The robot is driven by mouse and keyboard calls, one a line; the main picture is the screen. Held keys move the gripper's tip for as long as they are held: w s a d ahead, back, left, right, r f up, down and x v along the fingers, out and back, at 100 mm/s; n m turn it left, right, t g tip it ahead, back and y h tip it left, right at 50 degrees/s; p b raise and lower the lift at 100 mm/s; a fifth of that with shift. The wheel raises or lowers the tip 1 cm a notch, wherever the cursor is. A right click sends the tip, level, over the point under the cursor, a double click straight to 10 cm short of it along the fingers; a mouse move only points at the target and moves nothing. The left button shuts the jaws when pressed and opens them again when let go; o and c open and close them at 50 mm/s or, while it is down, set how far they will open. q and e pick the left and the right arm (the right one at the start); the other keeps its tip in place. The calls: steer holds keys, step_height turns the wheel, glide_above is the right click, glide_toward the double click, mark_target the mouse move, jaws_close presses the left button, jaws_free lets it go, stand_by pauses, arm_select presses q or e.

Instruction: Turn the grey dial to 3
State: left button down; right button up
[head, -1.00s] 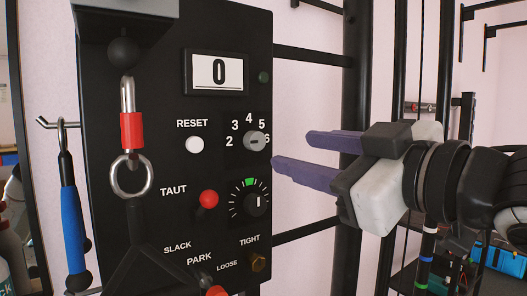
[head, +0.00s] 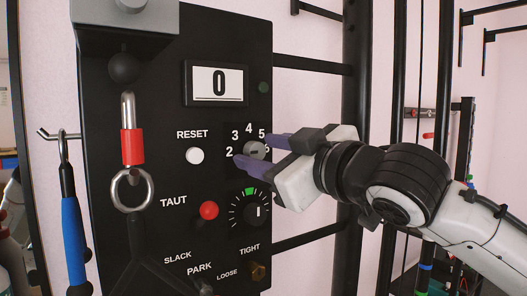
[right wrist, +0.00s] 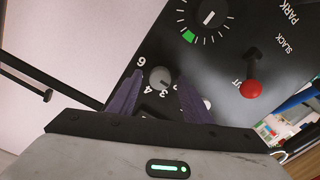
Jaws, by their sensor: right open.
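The grey dial (head: 256,149) is a small round knob on the black panel (head: 180,118), with numbers 2 to 6 around it. Its pointer setting is too small to read surely. My right gripper (head: 252,151) is open, with its purple fingers at the panel, one above and one below the dial. In the right wrist view, the dial (right wrist: 160,78) lies between the two fingertips (right wrist: 157,85), with some room at its sides; I cannot tell if either finger touches it. The 6 is partly covered in the head view. My left gripper is not in view.
A white RESET button (head: 195,155) is left of the dial; a red-knobbed lever (head: 209,210) and a black dial (head: 257,211) are below. A metal shackle with a ring (head: 132,190) hangs at the left.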

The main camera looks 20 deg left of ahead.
steer(key=c, duration=1.1)
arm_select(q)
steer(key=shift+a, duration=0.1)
arm_select(e)
steer(key=shift+o, duration=0.2)
